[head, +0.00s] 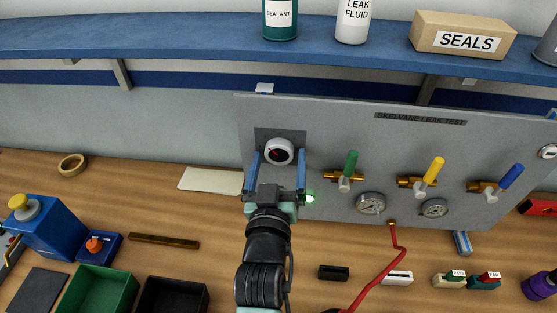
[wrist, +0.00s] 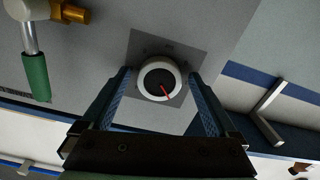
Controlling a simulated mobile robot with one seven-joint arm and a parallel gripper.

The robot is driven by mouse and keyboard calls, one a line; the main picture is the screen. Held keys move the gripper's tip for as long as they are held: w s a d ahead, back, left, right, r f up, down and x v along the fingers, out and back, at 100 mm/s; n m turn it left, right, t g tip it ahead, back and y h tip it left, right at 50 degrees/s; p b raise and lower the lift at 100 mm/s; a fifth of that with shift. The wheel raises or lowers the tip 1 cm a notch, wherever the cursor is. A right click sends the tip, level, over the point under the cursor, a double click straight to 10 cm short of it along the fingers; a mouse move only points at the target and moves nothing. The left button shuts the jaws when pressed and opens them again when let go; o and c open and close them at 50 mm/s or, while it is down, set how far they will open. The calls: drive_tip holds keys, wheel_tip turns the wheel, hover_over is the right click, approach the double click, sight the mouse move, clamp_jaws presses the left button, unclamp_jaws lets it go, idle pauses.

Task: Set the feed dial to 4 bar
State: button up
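The feed dial (head: 278,151) is a round white-rimmed knob with a dark face and a red pointer, on a dark square plate at the left of the grey panel (head: 330,120). In the wrist view the dial (wrist: 160,78) lies between and ahead of the fingers, its red pointer toward the lower right. The scale marks on the plate are too faint to read. My gripper (head: 278,160) is open, its two blue fingers on either side of the dial. In the wrist view my gripper (wrist: 160,95) shows gaps beside the dial; contact cannot be seen.
Green (head: 351,163), yellow (head: 433,170) and blue (head: 511,177) handled valves stand right of the dial, with gauges (head: 371,203) below. A red hose (head: 390,265) rises to the panel. A blue shelf (head: 180,38) overhangs above. Bins (head: 98,290) sit at lower left.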

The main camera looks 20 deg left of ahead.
drive_tip(key=c, duration=1.2)
drive_tip(key=shift+f+m+b, duration=0.1)
drive_tip(key=shift+m+b, duration=0.2)
drive_tip(key=shift+b, duration=0.05)
drive_tip(key=m+b, duration=0.2)
drive_tip(key=shift+f+m, duration=0.1)
drive_tip(key=shift+m, duration=0.2)
drive_tip(key=m+b, duration=0.3)
drive_tip(key=m, duration=0.1)
drive_tip(key=shift+a+m, duration=0.15)
drive_tip(key=shift+m, duration=0.15)
drive_tip(key=m+b, duration=0.1)
drive_tip(key=m, duration=0.1)
drive_tip(key=m+b, duration=0.1)
drive_tip(key=m, duration=0.2)
drive_tip(key=shift+a+r, duration=0.1)
drive_tip(key=shift+r, duration=0.1)
drive_tip(key=shift+s+r+m+b, duration=0.15)
drive_tip(key=shift+m+b, duration=0.65)
drive_tip(key=shift+m, duration=1.6)
